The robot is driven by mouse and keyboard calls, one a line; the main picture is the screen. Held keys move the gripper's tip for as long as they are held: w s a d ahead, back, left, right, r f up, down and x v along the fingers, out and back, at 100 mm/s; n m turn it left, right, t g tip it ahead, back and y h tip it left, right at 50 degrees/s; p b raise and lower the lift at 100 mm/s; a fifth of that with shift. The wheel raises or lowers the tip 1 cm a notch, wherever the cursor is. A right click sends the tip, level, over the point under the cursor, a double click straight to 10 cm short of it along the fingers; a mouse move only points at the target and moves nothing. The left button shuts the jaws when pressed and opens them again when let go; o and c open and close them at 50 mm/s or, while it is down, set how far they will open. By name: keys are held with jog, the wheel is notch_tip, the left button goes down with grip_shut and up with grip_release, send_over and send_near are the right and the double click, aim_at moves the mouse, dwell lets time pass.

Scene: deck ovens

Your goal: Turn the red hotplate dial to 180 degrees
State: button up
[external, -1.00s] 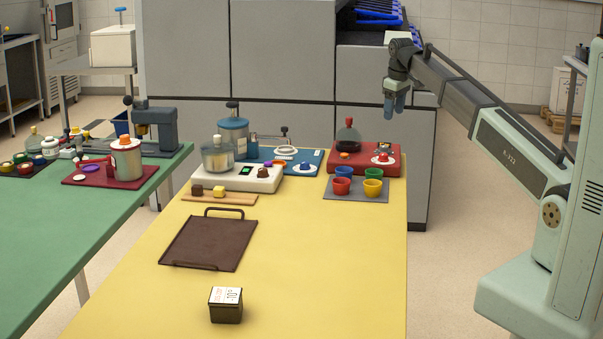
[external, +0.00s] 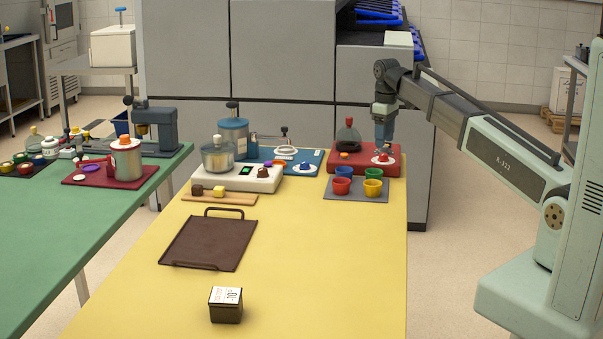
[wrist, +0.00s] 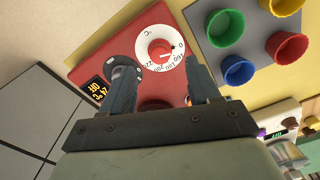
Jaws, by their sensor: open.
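The red hotplate (external: 393,168) stands at the back right of the yellow table. In the wrist view its red dial (wrist: 158,48) sits in the middle of a white ring with printed numbers. The dial's exact setting is too small to read surely. A small lit display (wrist: 97,90) appears to show OFF and a number. My gripper (external: 383,149) points down over the dial in the external view, its fingertips close to it. In the wrist view my gripper (wrist: 158,66) is open, with its fingers on either side of the dial and nothing held.
Blue, green, red and yellow cups (external: 373,187) stand on a grey mat just in front of the hotplate. A white hotplate (external: 237,180) stands farther left. The table's front right is clear.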

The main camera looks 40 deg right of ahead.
aim_at(384, 154)
jog(key=shift+f, duration=2.45)
jog(key=shift+c, duration=0.3)
jog(key=c, duration=1)
jog(key=shift+o, duration=0.2)
